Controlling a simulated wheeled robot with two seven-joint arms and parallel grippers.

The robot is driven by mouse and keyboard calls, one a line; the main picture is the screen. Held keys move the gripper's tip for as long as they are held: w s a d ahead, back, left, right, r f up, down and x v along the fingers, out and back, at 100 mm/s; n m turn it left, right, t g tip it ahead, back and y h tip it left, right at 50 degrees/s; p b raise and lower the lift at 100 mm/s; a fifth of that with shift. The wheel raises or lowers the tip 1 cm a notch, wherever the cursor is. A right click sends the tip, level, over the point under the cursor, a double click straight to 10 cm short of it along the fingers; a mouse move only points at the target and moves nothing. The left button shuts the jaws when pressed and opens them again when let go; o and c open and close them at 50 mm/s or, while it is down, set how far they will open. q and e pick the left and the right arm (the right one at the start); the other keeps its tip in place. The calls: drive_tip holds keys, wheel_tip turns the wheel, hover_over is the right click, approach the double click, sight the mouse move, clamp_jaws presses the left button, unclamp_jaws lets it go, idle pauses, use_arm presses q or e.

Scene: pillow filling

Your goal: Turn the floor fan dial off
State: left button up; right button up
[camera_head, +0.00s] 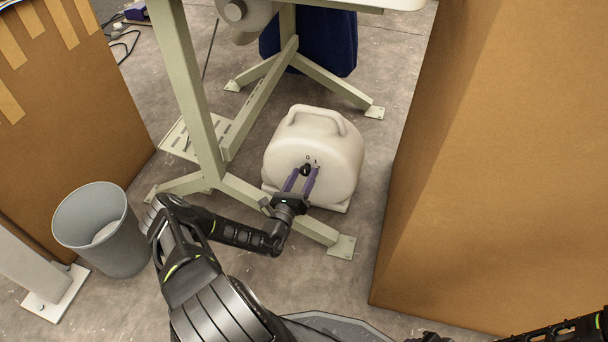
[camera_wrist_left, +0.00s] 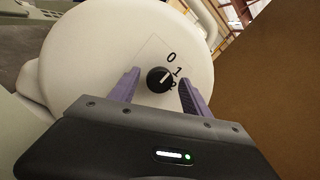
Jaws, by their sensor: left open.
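The floor fan (camera_head: 335,150) is a cream, rounded housing with a top handle, standing on the floor by the table frame. Its black dial (camera_wrist_left: 160,79) is on the round face, with the marks 0, 1 and 2 beside it in the left wrist view. The dial's white pointer line slants toward the upper right, near the 1. My left gripper (camera_head: 302,180) is open, its purple fingers on either side of the dial; in the left wrist view (camera_wrist_left: 159,88) a gap shows beside the dial. Contact cannot be told. My right gripper is not clearly in view.
A large cardboard box (camera_head: 510,150) stands close to the right of the fan. Another box (camera_head: 70,110) is at left, with a grey bin (camera_head: 128,255) in front. The table's pale green legs (camera_head: 187,80) and foot bars stand left of and behind the fan.

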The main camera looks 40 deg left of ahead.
use_arm(q)
drive_tip(key=p+v, duration=0.2)
drive_tip(key=v, duration=0.5)
drive_tip(key=shift+s, duration=0.15)
